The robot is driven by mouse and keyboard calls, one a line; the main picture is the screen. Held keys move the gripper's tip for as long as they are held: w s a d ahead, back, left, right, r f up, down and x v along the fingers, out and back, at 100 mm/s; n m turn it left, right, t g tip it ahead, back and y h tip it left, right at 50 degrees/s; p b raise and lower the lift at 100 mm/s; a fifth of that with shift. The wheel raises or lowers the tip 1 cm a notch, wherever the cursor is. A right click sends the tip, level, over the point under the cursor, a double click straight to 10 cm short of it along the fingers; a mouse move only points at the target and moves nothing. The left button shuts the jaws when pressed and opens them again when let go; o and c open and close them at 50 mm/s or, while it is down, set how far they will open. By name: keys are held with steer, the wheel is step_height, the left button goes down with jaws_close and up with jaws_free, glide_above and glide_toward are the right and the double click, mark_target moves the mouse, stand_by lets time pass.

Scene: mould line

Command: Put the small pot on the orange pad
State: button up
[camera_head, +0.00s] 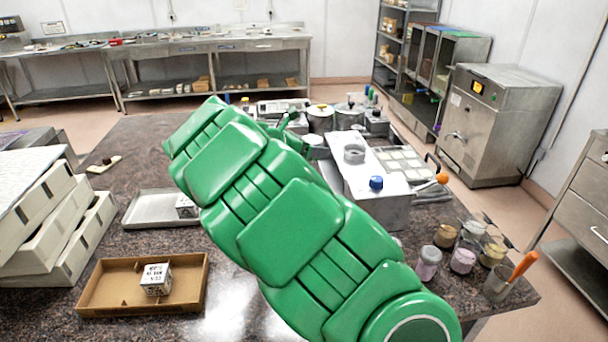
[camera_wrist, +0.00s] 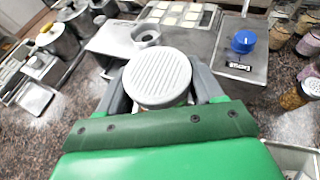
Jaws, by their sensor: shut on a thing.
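A small round pot (camera_wrist: 158,80) with a pale, ridged top is between the fingers of my gripper (camera_wrist: 160,74) in the wrist view. The gripper is shut on it, with one grey finger on each side. The pot's lower part is mostly hidden behind its top and the gripper. It is seen over the dark speckled counter, near a steel unit with a blue knob. In the head view my green arm hides the pot. I cannot make out an orange pad in either view.
The steel unit (camera_head: 378,205) with a blue knob (camera_head: 376,183) stands right of my arm. Several jars, including a pink one (camera_head: 428,264), stand at the counter's right edge. A brown tray (camera_head: 190,297) holding a white block (camera_head: 156,279) and stacked pale boxes (camera_head: 70,235) are left.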

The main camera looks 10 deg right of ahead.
steer(key=shift+f, duration=0.8)
steer(key=shift+w+f, duration=0.15)
steer(key=shift+w, duration=0.1)
steer(key=w+f, duration=0.2)
steer(key=w, duration=0.1)
steer(key=w+f, duration=0.3)
steer(key=w, duration=0.1)
steer(key=w+f, duration=0.2)
steer(key=w, duration=0.2)
steer(key=shift+w+f, duration=0.15)
steer(key=shift+w, duration=0.05)
steer(key=shift+w+f, duration=1)
steer(key=shift+f, duration=0.15)
step_height(320, 180, down, 3)
steer(key=shift+a+f, duration=0.1)
steer(key=shift+f, duration=0.05)
